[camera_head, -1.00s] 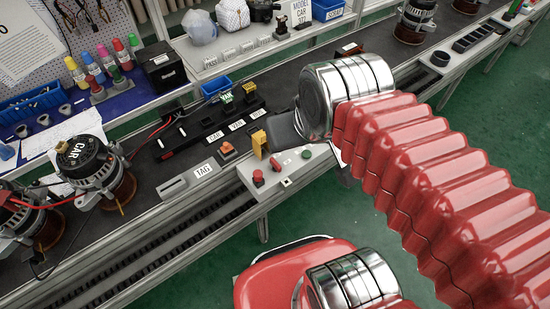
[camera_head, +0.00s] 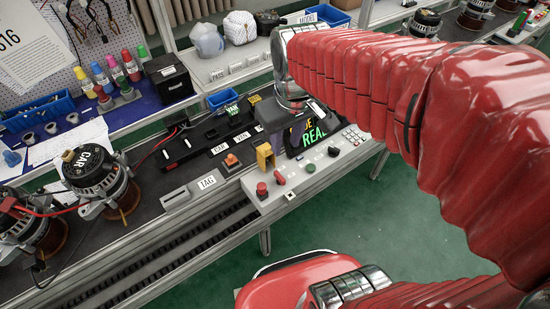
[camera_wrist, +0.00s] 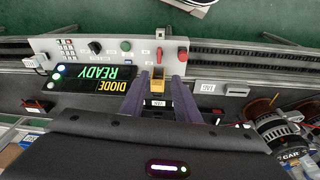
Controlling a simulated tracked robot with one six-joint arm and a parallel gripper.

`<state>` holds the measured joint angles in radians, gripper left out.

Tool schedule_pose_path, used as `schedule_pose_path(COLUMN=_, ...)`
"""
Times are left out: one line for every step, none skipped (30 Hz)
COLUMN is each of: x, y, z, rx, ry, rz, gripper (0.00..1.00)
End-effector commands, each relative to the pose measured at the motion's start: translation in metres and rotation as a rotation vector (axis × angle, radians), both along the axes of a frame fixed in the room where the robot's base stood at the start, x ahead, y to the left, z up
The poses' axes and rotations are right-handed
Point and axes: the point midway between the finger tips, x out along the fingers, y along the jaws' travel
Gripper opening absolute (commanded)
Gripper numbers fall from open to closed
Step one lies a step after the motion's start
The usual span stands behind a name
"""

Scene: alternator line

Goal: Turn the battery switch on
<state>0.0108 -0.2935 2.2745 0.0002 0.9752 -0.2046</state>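A grey control panel (camera_head: 300,177) stands at the front edge of the line. On it are a red lever switch (camera_head: 280,178), probably the battery switch, a red mushroom button (camera_head: 262,189) and a green button (camera_head: 309,168). In the wrist view the red lever (camera_wrist: 160,54) lies just beyond the fingertips of my gripper (camera_wrist: 162,77), roughly in line with the gap. The fingers are apart and seem to hold nothing. A yellow bracket (camera_wrist: 158,88) shows between them; it also stands behind the panel in the head view (camera_head: 264,156).
A display (camera_head: 311,134) beside the panel's rear reads "READY"; "DIODE" shows in the wrist view. An orange block (camera_head: 232,160) and a TAG slot (camera_head: 177,198) lie left. Alternators (camera_head: 98,170) stand further left. Green floor lies in front.

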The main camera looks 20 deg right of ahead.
Motion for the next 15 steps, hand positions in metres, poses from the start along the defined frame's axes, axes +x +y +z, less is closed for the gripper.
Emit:
schedule_pose_path(x=0.007, y=0.000, z=-0.007, rx=-0.002, ry=0.028, rz=0.013, gripper=0.29)
schedule_pose_path(x=0.010, y=0.000, z=-0.011, rx=-0.003, ry=0.043, rz=0.022, gripper=0.29)
schedule_pose_path(x=0.014, y=-0.001, z=-0.015, rx=-0.005, ry=0.061, rz=0.035, gripper=0.29)
schedule_pose_path(x=0.018, y=-0.001, z=-0.019, rx=-0.005, ry=0.075, rz=0.043, gripper=0.29)
schedule_pose_path(x=0.021, y=-0.001, z=-0.023, rx=-0.007, ry=0.089, rz=0.052, gripper=0.29)
schedule_pose_path(x=0.025, y=-0.001, z=-0.027, rx=-0.008, ry=0.107, rz=0.065, gripper=0.29)
schedule_pose_path(x=0.028, y=-0.001, z=-0.031, rx=-0.008, ry=0.119, rz=0.072, gripper=0.29)
schedule_pose_path(x=0.031, y=-0.001, z=-0.035, rx=-0.008, ry=0.132, rz=0.081, gripper=0.29)
schedule_pose_path(x=0.034, y=-0.001, z=-0.039, rx=-0.009, ry=0.146, rz=0.091, gripper=0.29)
schedule_pose_path(x=0.036, y=-0.001, z=-0.041, rx=-0.009, ry=0.155, rz=0.097, gripper=0.29)
schedule_pose_path(x=0.038, y=-0.001, z=-0.044, rx=-0.009, ry=0.164, rz=0.102, gripper=0.29)
schedule_pose_path(x=0.039, y=-0.001, z=-0.047, rx=-0.009, ry=0.172, rz=0.108, gripper=0.29)
schedule_pose_path(x=0.041, y=-0.002, z=-0.048, rx=-0.009, ry=0.177, rz=0.112, gripper=0.29)
schedule_pose_path(x=0.042, y=-0.001, z=-0.049, rx=-0.009, ry=0.181, rz=0.115, gripper=0.29)
schedule_pose_path(x=0.042, y=-0.001, z=-0.050, rx=-0.009, ry=0.184, rz=0.119, gripper=0.29)
